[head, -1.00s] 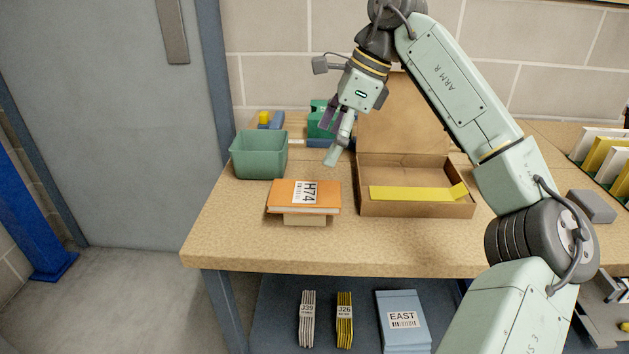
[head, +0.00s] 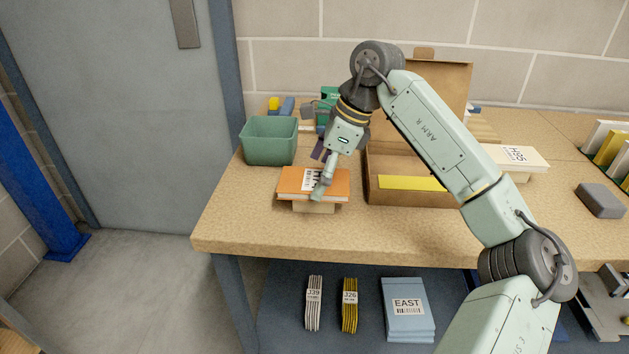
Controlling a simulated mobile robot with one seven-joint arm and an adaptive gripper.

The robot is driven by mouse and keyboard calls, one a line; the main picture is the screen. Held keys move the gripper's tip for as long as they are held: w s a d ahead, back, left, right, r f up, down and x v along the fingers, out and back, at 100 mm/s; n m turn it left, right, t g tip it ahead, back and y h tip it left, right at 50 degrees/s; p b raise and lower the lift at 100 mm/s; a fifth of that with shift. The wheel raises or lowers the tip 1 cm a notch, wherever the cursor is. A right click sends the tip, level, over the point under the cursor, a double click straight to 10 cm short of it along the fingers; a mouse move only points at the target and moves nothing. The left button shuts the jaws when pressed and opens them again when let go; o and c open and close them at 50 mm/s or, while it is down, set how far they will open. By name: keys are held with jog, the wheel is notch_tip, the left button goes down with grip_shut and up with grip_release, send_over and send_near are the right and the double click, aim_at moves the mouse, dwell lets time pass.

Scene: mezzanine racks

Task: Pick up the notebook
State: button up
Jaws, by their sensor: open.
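An orange notebook (head: 297,184) with a white label lies flat on a small cardboard block (head: 313,207) near the front left of the bench, its edges overhanging the block. My gripper (head: 317,176) is open and points down at the notebook. I cannot tell whether the pale finger touches the notebook.
A green bin (head: 269,142) stands behind and left of the notebook. An open cardboard box (head: 410,198) with a yellow strip stands close on the right. Farther right are a cream book labelled H85 (head: 513,157) and a grey block (head: 600,200). The bench front is clear.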

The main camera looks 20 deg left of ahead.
jog(key=shift+c, duration=0.5)
jog(key=c, duration=1.2)
